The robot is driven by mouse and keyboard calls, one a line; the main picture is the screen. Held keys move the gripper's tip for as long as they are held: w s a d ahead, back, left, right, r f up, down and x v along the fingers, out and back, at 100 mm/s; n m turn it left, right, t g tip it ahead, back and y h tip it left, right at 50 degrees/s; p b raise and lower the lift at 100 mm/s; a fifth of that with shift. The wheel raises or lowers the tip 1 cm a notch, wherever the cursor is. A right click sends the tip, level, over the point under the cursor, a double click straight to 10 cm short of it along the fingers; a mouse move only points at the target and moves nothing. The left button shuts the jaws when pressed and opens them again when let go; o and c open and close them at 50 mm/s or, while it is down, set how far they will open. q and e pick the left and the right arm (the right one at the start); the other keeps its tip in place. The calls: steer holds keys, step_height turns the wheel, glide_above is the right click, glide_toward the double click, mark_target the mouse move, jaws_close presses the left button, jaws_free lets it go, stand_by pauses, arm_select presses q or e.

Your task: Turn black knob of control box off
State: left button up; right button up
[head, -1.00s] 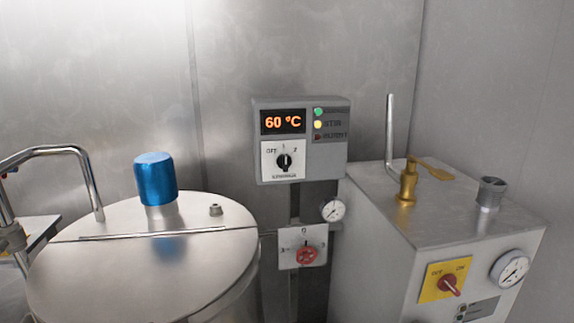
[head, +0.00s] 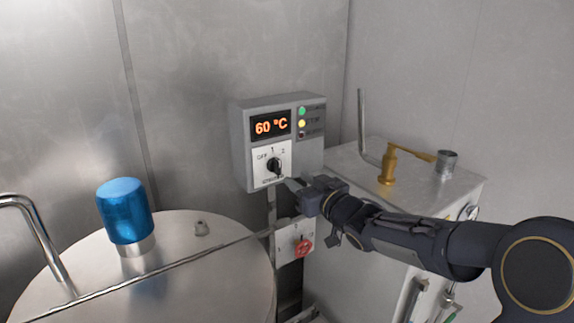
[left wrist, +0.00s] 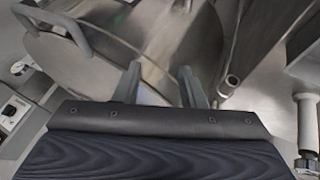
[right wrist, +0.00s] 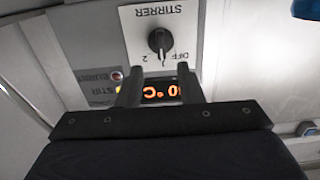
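The grey control box (head: 278,140) hangs on the wall and its display reads 60 °C. Its black knob (head: 274,166) sits on a white plate marked OFF, 1 and 2 and appears to point at 1. My right gripper (head: 297,185) is just below and right of the knob in the head view. In the right wrist view, upside down, the black knob (right wrist: 160,40) shows beyond the two parted, empty fingers of my right gripper (right wrist: 160,85). My left gripper (left wrist: 161,85) is open and empty in the left wrist view and out of the head view.
A red knob (head: 303,247) on a lower plate is beneath the box. A steel tank with a blue cap (head: 125,210) stands left. A steel cabinet with a brass valve (head: 387,165) stands right, partly behind my right arm.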

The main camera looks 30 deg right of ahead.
mark_target(280, 167)
steer(key=w, duration=0.2)
steer(key=w+p, duration=0.1)
steer(key=w, duration=0.2)
steer(key=w+a+p, duration=0.1)
steer(key=w, duration=0.1)
steer(key=shift+w+a, duration=0.1)
steer(key=shift+w, duration=0.25)
steer(key=shift+c, duration=0.2)
jaws_close()
